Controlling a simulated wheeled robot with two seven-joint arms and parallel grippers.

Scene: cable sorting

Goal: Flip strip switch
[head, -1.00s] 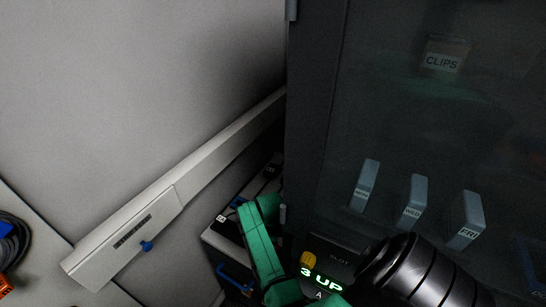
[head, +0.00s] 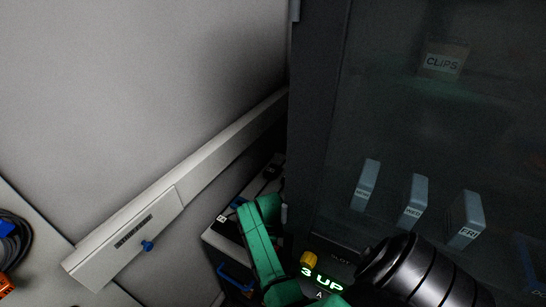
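A long pale strip (head: 196,165) runs slanted along the base of the grey wall. Its wider near end holds a dark labelled slot (head: 133,231) and a blue knob or switch (head: 147,246). The slot's lettering is too small to read. A green jointed part (head: 265,250) rises at the bottom centre, to the right of the strip and apart from it; I cannot tell if it belongs to a gripper. A black ribbed arm section of mine enters at the bottom right. I see no fingertips of either gripper.
A dark glass-fronted cabinet (head: 310,120) fills the right side, with a CLIPS box (head: 445,62) and labelled blocks (head: 413,201) inside. A lit "3 UP" display (head: 321,279) and yellow knob (head: 308,259) sit below. Coiled cable (head: 14,245) lies at far left.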

